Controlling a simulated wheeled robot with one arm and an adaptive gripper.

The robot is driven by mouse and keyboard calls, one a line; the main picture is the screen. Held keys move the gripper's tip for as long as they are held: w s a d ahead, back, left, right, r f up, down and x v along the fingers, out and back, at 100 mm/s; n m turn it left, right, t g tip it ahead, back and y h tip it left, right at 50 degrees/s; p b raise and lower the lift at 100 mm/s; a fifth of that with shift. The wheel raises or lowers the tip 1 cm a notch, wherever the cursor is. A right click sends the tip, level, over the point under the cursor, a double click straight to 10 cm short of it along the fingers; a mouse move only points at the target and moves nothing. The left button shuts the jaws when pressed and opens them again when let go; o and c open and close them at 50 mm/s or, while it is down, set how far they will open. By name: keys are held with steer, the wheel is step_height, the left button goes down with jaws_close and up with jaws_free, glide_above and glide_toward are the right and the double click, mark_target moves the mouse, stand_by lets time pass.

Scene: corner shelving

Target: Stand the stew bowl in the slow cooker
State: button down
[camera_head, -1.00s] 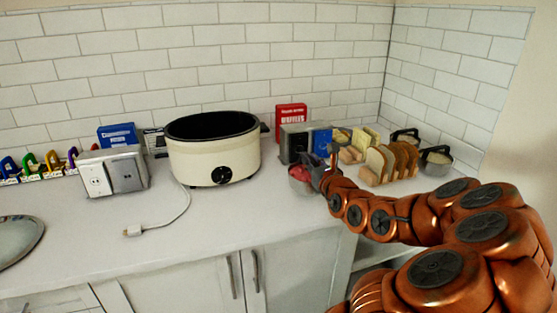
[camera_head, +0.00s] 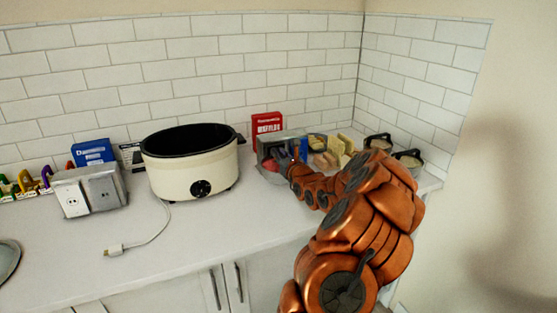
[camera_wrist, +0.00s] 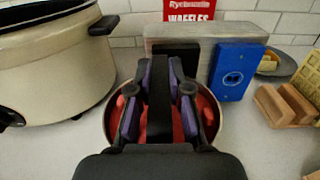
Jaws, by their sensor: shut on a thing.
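The slow cooker (camera_head: 195,172) is cream with a black open top and a dark dial, and stands on the counter against the back wall. Its side and black handle fill the upper left of the wrist view (camera_wrist: 60,70). The stew bowl (camera_wrist: 219,130) is round with red contents, below my gripper (camera_wrist: 160,115) in the wrist view. My gripper is shut on the bowl and hides much of it. In the head view the bowl (camera_head: 270,176) is partly hidden by my gripper (camera_head: 287,167), right of the cooker. I cannot tell whether it touches the counter.
Bread and wooden racks are to the right. An outlet box (camera_head: 90,190) and a loose plug (camera_head: 116,249) lie left.

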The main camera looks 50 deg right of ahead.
steer(key=shift+w+d, duration=0.35)
steer(key=shift+w, duration=0.2)
step_height(320, 180, down, 2)
steer(key=shift+f+p, duration=0.15)
steer(key=shift+p, duration=0.65)
steer(key=shift+f, duration=0.6)
steer(key=shift+f, duration=0.2)
steer(key=c, duration=1.1)
jaws_free()
steer(key=shift+s+r, duration=0.1)
steer(key=shift+r, duration=0.05)
steer(key=b+v, duration=0.3)
steer(key=v, duration=0.7)
steer(key=shift+s, duration=0.3)
steer(key=shift+s+a, duration=0.4)
steer(key=shift+s, duration=0.15)
